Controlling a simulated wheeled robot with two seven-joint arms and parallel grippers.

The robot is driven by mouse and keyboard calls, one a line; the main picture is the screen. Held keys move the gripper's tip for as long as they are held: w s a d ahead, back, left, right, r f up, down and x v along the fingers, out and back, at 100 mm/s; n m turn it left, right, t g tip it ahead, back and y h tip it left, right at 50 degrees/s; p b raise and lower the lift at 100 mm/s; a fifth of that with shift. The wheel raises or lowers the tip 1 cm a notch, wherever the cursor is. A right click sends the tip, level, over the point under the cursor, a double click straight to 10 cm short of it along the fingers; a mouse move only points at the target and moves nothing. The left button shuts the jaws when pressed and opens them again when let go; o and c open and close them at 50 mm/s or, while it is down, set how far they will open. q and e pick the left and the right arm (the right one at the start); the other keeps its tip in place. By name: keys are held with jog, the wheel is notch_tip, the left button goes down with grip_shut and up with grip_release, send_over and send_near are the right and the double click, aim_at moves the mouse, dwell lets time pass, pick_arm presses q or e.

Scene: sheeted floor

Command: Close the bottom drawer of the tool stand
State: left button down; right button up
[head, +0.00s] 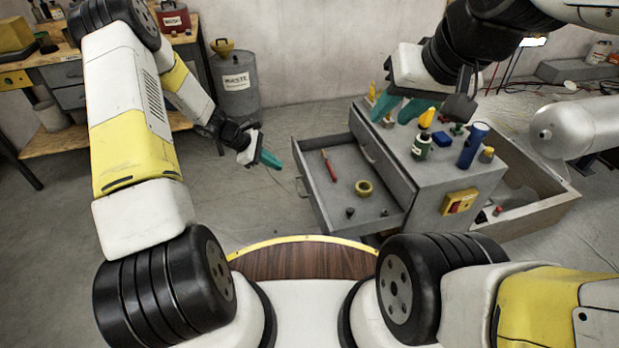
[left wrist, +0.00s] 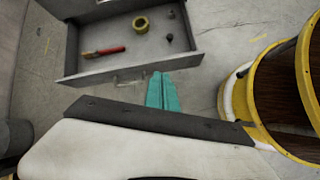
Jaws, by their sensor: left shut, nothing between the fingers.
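The grey tool stand (head: 455,185) stands right of centre in the head view. Its low drawer (head: 308,190) is pulled out to the left, below a shut drawer with a handle (head: 367,152). A red-handled tool (head: 329,166), a yellow ring (head: 363,188) and small dark pieces lie inside the open drawer. My left gripper (head: 271,160) is shut and empty, just left of the drawer's front panel. In the left wrist view its teal fingertips (left wrist: 160,88) are close to the drawer front (left wrist: 115,75); contact is unclear. My right gripper (head: 399,108) is open above the stand's top.
Bottles, a blue cylinder (head: 473,145) and other small items crowd the stand's top. An open box (head: 545,205) is at its right. The floor left of the drawer is clear.

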pick_arm(q)
notch_tip(320, 180, down, 14)
jog(key=s+n, duration=0.1)
jog(key=n, duration=0.4)
send_near(318, 205)
notch_tip(318, 205, down, 5)
jog(key=d, duration=0.2)
jog(key=shift+w+d+h, duration=0.3)
jog(key=shift+w+d, duration=0.4)
jog(key=shift+d, duration=0.15)
